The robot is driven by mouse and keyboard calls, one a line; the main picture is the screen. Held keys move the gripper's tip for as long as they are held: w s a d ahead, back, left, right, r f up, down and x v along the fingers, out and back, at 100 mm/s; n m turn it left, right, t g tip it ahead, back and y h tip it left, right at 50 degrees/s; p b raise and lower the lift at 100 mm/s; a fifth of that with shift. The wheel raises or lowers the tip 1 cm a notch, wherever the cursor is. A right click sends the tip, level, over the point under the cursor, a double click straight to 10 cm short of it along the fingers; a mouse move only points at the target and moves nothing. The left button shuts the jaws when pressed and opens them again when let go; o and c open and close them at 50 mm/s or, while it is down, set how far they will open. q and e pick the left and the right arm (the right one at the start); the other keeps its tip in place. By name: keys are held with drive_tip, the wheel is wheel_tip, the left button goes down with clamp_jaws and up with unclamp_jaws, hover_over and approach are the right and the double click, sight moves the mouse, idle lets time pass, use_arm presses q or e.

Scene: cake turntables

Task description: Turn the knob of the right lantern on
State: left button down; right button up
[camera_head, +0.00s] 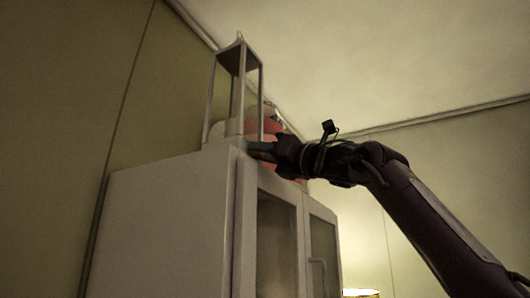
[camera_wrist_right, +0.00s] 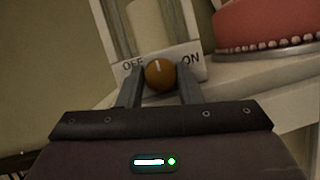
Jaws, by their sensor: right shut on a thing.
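A white lantern (camera_head: 236,92) with a frame top and a candle inside stands on top of a white cabinet. In the right wrist view, the lantern's base (camera_wrist_right: 205,63) bears the words OFF at left and ON at right. Between the words is a round orange-brown knob (camera_wrist_right: 160,75) with a pale mark pointing up, slightly left. My right gripper (camera_head: 256,148) reaches in from the right. Its two fingers, also in the right wrist view (camera_wrist_right: 161,84), stand on both sides of the knob and are shut on it. My left gripper is not in view.
The white cabinet (camera_head: 165,215) has glass doors and a handle. A red cake (camera_wrist_right: 270,22) on a stand is right of the lantern, close to my right gripper. A lit lamp (camera_head: 361,293) is low at the right.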

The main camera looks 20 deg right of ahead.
drive_tip(key=m+h, duration=0.1)
drive_tip(key=m, duration=0.1)
drive_tip(key=shift+s+r+m+t, duration=0.1)
drive_tip(key=shift+m+t, duration=0.2)
drive_tip(key=shift+m, duration=0.1)
drive_tip(key=m+h, duration=0.2)
drive_tip(key=m, duration=0.1)
drive_tip(key=o, duration=0.8)
drive_tip(key=shift+d, duration=0.1)
drive_tip(key=shift+o, duration=0.8)
drive_tip(key=shift+s+d, duration=0.1)
